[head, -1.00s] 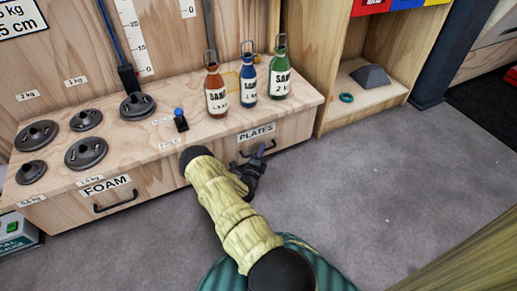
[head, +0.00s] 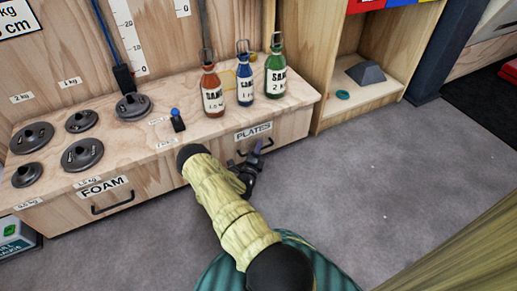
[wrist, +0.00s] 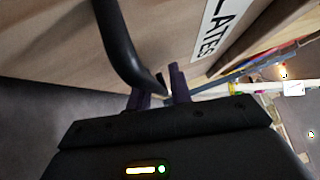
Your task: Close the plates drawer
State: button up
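The plates drawer (head: 228,160) is in the right part of the wooden bench front, under a white PLATES label (head: 253,132). It looks about flush with the bench front in the head view; a small gap would be hard to see. Its black bar handle (wrist: 118,42) fills the upper left of the wrist view and runs down to my fingers. My gripper (head: 258,153) is at this handle. In the wrist view its two dark fingers (wrist: 160,90) stand apart, with the handle's far part seeming to lie between them. Whether they press on it is unclear.
The FOAM drawer (head: 65,205) is to the left, with its own handle. Several dark round weights, a small blue-topped item (head: 177,121) and sand bottles (head: 245,84) stand on the bench top. An open wooden shelf (head: 365,104) is at right. The grey floor (head: 340,190) in front is clear.

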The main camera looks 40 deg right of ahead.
jog(key=shift+w+a+f, duration=0.2)
jog(key=shift+a, duration=0.05)
jog(key=p+v, duration=0.9)
jog(key=v, duration=0.8)
jog(key=shift+s, duration=0.3)
jog(key=shift+r, duration=0.1)
